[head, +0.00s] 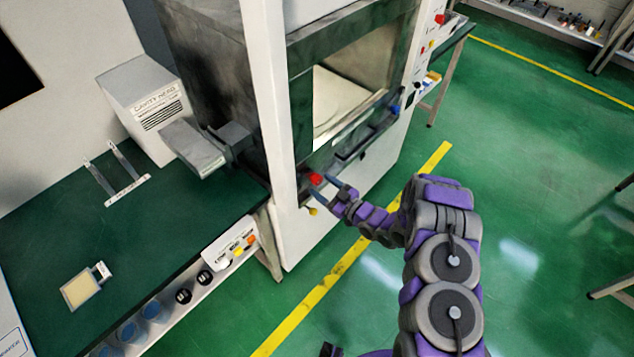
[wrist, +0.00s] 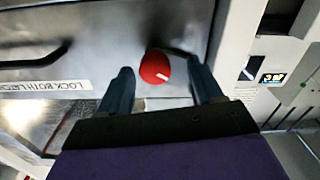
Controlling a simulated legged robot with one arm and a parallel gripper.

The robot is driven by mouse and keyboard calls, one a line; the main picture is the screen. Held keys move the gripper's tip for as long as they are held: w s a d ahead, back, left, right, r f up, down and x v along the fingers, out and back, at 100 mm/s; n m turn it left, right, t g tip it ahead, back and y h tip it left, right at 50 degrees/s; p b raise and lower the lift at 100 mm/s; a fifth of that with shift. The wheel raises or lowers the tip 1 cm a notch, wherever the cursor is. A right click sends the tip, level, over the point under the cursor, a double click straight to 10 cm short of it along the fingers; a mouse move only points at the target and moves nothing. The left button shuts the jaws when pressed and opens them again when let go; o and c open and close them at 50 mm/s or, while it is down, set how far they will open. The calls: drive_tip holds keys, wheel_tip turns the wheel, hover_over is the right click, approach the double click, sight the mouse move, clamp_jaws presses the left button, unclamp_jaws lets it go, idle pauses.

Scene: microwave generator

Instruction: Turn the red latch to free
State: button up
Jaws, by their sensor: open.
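The red latch (head: 315,179) is a small round knob low on the front of the microwave cabinet, near its left post. In the wrist view the red latch (wrist: 155,67) shows a short white mark pointing to the lower right. My gripper (head: 320,187) is open at the cabinet front, close to the latch. In the wrist view my gripper's two fingers (wrist: 162,84) stand on either side of the latch, with gaps visible. Whether they touch it cannot be told.
A blue knob (head: 395,109) is at the right and a yellow knob (head: 313,211) just below.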

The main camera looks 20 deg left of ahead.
drive_tip(key=shift+w+a, duration=0.3)
drive_tip(key=shift+a, duration=0.35)
drive_tip(key=shift+w+a, duration=0.1)
drive_tip(key=shift+w, duration=0.1)
drive_tip(key=shift+w+d+r, duration=0.25)
drive_tip(key=shift+d+r, duration=0.1)
drive_tip(key=shift+d, duration=0.05)
drive_tip(key=shift+a+f, duration=0.2)
drive_tip(key=shift+a, duration=0.45)
drive_tip(key=shift+s+a, duration=0.1)
drive_tip(key=shift+a, duration=0.15)
drive_tip(key=c, duration=0.3)
drive_tip(key=shift+d, duration=0.3)
drive_tip(key=c, duration=0.8)
